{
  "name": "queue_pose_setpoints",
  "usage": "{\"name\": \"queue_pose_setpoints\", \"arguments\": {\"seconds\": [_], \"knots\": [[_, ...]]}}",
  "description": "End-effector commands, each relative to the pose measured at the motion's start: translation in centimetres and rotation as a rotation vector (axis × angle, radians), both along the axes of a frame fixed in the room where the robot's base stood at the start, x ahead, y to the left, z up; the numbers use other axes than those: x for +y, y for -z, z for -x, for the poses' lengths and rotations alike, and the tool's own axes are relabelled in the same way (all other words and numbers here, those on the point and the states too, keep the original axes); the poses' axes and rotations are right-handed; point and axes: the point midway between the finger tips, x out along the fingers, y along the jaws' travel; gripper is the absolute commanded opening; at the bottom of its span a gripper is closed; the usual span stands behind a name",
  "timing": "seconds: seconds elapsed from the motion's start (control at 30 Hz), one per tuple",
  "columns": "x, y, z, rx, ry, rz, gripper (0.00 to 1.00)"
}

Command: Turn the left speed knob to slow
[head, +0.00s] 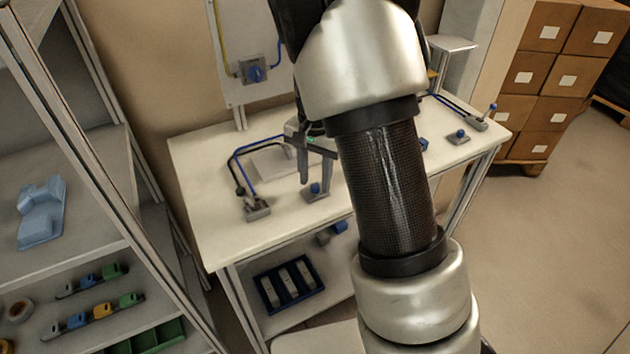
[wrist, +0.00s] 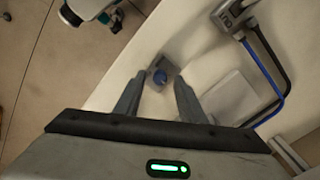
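A blue knob on a grey base (head: 315,188) sits near the front edge of the white table, left of my arm; it appears to be the left speed knob. It also shows in the wrist view (wrist: 160,77). My gripper (head: 315,177) is open, fingers pointing down, above the knob. In the wrist view the knob appears between the fingertips, with space on both sides. I cannot tell whether the fingers reach down beside it. The knob's setting and any markings are too small to read.
A lever switch box (head: 257,211) with blue and black cables stands left of the knob. Another blue knob (head: 460,135) and a lever (head: 486,119) are at the table's right. A shelf rack (head: 110,190) stands left. Cardboard boxes (head: 530,75) are stacked at the back right.

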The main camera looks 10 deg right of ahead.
Motion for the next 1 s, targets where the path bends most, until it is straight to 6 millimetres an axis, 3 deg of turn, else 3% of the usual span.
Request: {"name": "queue_pose_setpoints", "arguments": {"seconds": [0.4,0.63,1.0], "knots": [[-0.01,0.93,0.01,0.0,-0.001,0.0,0.36],[-0.01,0.91,0.01,0.0,-0.001,0.0,0.0],[-0.03,0.92,-0.01,0.0,-0.055,0.0,0.0]]}}
